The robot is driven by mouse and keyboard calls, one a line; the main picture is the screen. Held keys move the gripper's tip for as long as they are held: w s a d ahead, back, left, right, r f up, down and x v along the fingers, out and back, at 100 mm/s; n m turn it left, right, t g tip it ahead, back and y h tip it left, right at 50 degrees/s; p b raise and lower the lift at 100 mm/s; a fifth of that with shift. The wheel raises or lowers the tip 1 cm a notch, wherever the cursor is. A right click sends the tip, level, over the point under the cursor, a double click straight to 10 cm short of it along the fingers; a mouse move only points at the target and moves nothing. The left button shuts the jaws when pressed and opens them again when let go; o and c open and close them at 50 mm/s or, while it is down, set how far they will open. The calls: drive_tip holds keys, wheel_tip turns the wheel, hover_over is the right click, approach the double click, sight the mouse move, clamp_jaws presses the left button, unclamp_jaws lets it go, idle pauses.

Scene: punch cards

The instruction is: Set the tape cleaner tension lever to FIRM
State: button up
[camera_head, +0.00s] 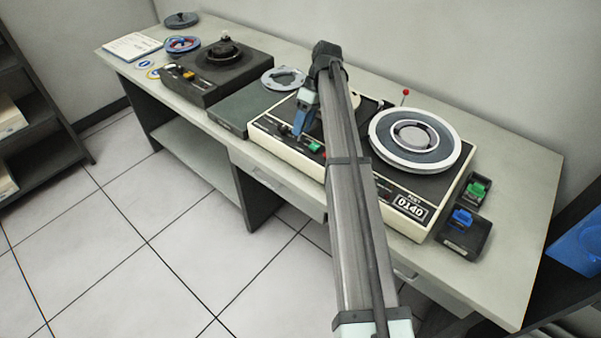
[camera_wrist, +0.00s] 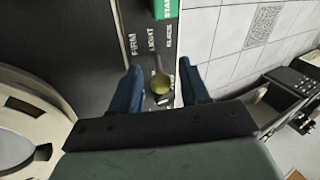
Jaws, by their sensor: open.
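A small lever with an olive-yellow knob (camera_wrist: 160,83) stands below the labels, nearer LIGHT and the third label than FIRM. My gripper (camera_wrist: 160,66) is open, with one blue finger on each side of the knob and a gap visible on both sides. In the head view my gripper (camera_head: 302,120) is over the machine's front left panel; the lever is hidden there.
A green button (camera_wrist: 165,8) lies just beyond the labels. A dark unit (camera_head: 190,85) stands left, small boxes with blue (camera_head: 462,218) and green (camera_head: 478,189) parts right.

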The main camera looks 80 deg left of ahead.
drive_tip(key=shift+d, duration=0.1)
drive_tip(key=shift+s+d+r+t+y, duration=0.15)
drive_tip(key=shift+s+d+t+y, duration=0.2)
drive_tip(key=shift+t+y, duration=0.15)
drive_tip(key=shift+s+d+t+y, duration=0.5)
drive_tip(key=shift+d+t+y, duration=0.1)
drive_tip(key=shift+t+y, duration=0.45)
drive_tip(key=t+y, duration=0.1)
drive_tip(key=s+d+t+y, duration=0.1)
drive_tip(key=y, duration=0.1)
drive_tip(key=shift+s+t, duration=0.1)
drive_tip(key=shift+t, duration=0.25)
drive_tip(key=a+v, duration=0.1)
drive_tip(key=v, duration=1.3)
drive_tip(key=d+f+m+g, duration=0.1)
drive_tip(key=d+f+m, duration=0.4)
drive_tip(key=f, duration=0.6)
drive_tip(key=w+d+f+m+g+y, duration=0.1)
drive_tip(key=d+f+m, duration=0.4)
drive_tip(key=f, duration=0.6)
drive_tip(key=d+f+m+g+y, duration=0.1)
drive_tip(key=d+f+m, duration=0.4)
drive_tip(key=d+f, duration=0.4)
drive_tip(key=shift+w+f+m, duration=0.25)
drive_tip(key=shift+f+m, duration=0.05)
drive_tip(key=shift+f, duration=1.05)
